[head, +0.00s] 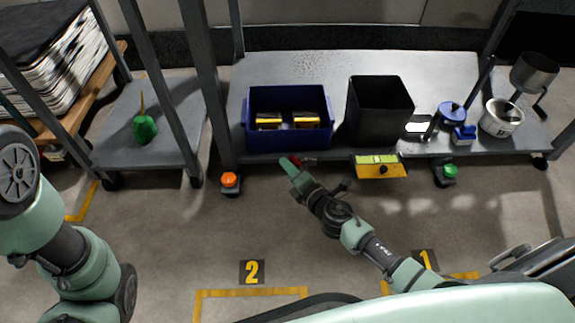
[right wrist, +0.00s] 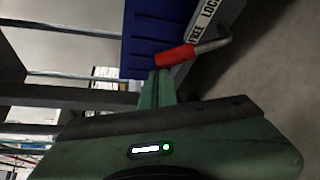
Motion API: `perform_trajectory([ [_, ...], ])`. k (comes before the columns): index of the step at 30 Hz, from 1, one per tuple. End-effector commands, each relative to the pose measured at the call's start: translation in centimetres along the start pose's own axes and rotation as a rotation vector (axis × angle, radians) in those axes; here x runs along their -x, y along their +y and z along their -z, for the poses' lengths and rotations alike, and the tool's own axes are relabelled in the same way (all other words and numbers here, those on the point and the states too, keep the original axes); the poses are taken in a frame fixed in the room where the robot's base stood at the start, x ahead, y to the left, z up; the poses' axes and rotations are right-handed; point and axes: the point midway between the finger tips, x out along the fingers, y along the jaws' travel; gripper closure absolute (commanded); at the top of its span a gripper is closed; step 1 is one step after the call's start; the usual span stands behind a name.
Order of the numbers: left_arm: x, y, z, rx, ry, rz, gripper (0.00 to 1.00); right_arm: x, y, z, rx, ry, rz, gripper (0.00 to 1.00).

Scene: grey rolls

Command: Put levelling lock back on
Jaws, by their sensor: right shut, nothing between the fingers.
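The levelling lock is a lever with a red grip (right wrist: 176,57) and a bent metal rod, beside a plate (right wrist: 205,20) whose lettering partly reads "LOCK". In the head view, its red grip (head: 296,161) shows at the front edge of the cart shelf (head: 330,156), below the blue bin. My right gripper (head: 288,164) is shut and empty. In the right wrist view, its fingertips (right wrist: 160,74) are right at the free end of the red grip; I cannot tell whether they touch. My left arm shows at the left, but its gripper is out of view.
The shelf carries a blue bin (head: 247,135), a black bin (head: 381,110) and a metal pot (head: 501,118). A yellow box (head: 380,170) hangs on its front edge. Orange (head: 230,179) and green (head: 450,171) knobs sit low by the legs. Floor in front is mostly clear.

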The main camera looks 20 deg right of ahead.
Motion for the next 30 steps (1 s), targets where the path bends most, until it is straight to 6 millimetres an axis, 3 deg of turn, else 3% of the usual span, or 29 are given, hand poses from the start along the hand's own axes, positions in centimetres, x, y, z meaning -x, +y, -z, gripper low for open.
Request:
perform_trajectory([
  [17,-0.7,-0.2,-0.4,-0.001,-0.003,0.0,0.35,0.6,0.3,-1.1,0.001,-0.002,0.001,1.0],
  [30,-1.5,-0.3,-0.8,-0.001,-0.005,-0.002,0.35,2.1,0.3,-3.7,0.002,-0.002,0.001,1.0],
])
